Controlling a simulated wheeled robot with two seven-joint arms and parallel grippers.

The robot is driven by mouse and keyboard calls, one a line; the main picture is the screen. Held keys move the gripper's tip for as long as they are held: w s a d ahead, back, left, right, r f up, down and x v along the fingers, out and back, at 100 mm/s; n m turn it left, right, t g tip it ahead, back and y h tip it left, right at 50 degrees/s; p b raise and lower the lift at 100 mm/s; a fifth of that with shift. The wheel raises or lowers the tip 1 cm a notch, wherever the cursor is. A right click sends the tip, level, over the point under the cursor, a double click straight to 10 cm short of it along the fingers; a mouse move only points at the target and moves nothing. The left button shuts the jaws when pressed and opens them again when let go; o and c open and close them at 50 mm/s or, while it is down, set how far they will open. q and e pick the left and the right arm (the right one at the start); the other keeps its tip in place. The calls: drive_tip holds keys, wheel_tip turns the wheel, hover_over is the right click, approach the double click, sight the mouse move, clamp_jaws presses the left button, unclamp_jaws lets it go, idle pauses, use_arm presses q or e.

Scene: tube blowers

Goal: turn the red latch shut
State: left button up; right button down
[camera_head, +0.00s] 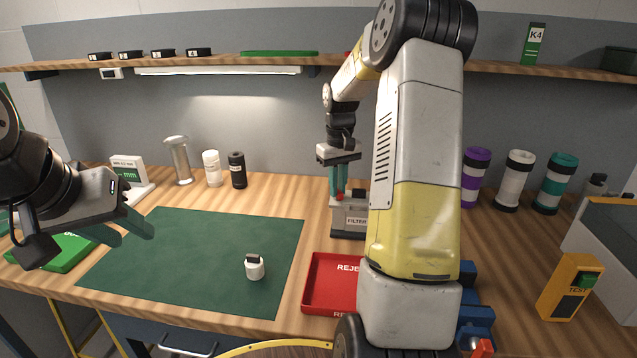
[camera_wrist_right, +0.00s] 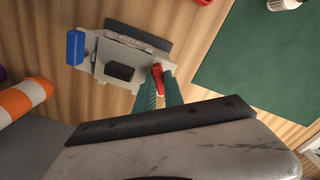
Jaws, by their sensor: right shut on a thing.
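The red latch (camera_wrist_right: 158,78) sits at the edge of a grey and white filter unit (camera_wrist_right: 122,62), between the green fingertips of my right gripper (camera_wrist_right: 162,90). In the head view the right gripper (camera_head: 340,192) points down and is shut on the red latch (camera_head: 340,197) at the top of the filter unit (camera_head: 349,221), which has a "FILTER" label. My right arm hides part of the unit's right side. My left gripper (camera_head: 124,229) is open and empty above the left side of the green mat (camera_head: 190,235).
A red reject tray (camera_head: 318,290) lies in front of the filter unit. A small white jar (camera_head: 254,268) stands on the mat. A yellow test box (camera_head: 568,287) and banded tubes (camera_head: 515,182) stand at the right. Bottles (camera_head: 237,170) stand behind the mat.

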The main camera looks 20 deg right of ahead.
drive_tip(key=n, duration=0.5)
drive_tip(key=shift+w+d+n, duration=0.15)
drive_tip(key=shift+d+n, duration=0.1)
drive_tip(key=shift+n, duration=0.05)
drive_tip(key=n, duration=0.5)
drive_tip(key=shift+w+d+n, duration=0.15)
drive_tip(key=shift+w+n, duration=0.05)
drive_tip(key=shift+n, duration=0.1)
drive_tip(key=shift+r, duration=0.1)
drive_tip(key=c, duration=1.4)
unclamp_jaws()
drive_tip(key=shift+c, duration=0.2)
wheel_tip(320, 180, up, 8)
